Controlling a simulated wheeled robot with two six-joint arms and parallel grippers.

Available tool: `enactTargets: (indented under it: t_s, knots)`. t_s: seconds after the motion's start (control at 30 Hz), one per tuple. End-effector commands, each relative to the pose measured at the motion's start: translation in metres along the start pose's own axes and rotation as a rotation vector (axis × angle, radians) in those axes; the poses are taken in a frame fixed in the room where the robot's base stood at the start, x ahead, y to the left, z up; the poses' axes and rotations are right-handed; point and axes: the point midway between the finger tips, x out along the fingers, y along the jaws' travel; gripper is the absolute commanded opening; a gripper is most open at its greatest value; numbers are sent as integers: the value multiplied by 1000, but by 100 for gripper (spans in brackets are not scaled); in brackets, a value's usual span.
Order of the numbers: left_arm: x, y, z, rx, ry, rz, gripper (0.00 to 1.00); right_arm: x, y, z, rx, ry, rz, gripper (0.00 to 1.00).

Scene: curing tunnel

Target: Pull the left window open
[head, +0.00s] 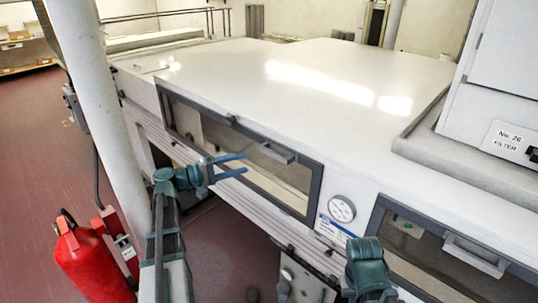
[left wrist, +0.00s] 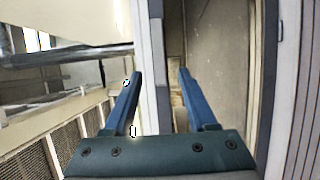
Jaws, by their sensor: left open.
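The left window (head: 240,150) is a long pane in a dark grey frame on the tunnel's side, and it looks shut. Its pale bar handle (head: 278,152) sits near the upper frame edge, right of the middle. My left gripper (head: 234,164) is open and empty, in front of the pane and left of the handle, apart from it. In the left wrist view the open blue fingers (left wrist: 158,88) point towards the window, with the pane (left wrist: 220,60) on the right; I cannot make out the handle there. A teal part of my right arm shows at lower right; its fingers are not seen.
A second window (head: 450,255) with its own handle (head: 476,255) is at the right, beyond a round gauge (head: 342,208). A white post (head: 105,100) and a red fire extinguisher (head: 90,262) stand left of my left arm. A filter box (head: 500,80) sits on top.

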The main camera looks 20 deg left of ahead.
Motion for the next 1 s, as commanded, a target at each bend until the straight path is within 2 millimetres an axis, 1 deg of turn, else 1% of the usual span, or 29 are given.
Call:
enactTargets:
  t_s: [0.03,0.3,0.5,0.6,0.73,1.0]
  knots:
    - [11,0,1,0,-4,0,57,0,0,0,0,0,0,0]
    - [67,0,0,0,-5,-1,57,0,0,0,0,0,0,0]
    - [99,0,0,0,-4,-2,57,0,0,0,0,0,0,0]
    - [109,0,0,0,-2,-2,57,0,0,0,0,0,0,0]
    - [117,0,0,0,-2,-2,57,0,0,0,0,0,0,0]
    - [120,0,0,0,-1,-2,57,0,0,0,0,0,0,0]
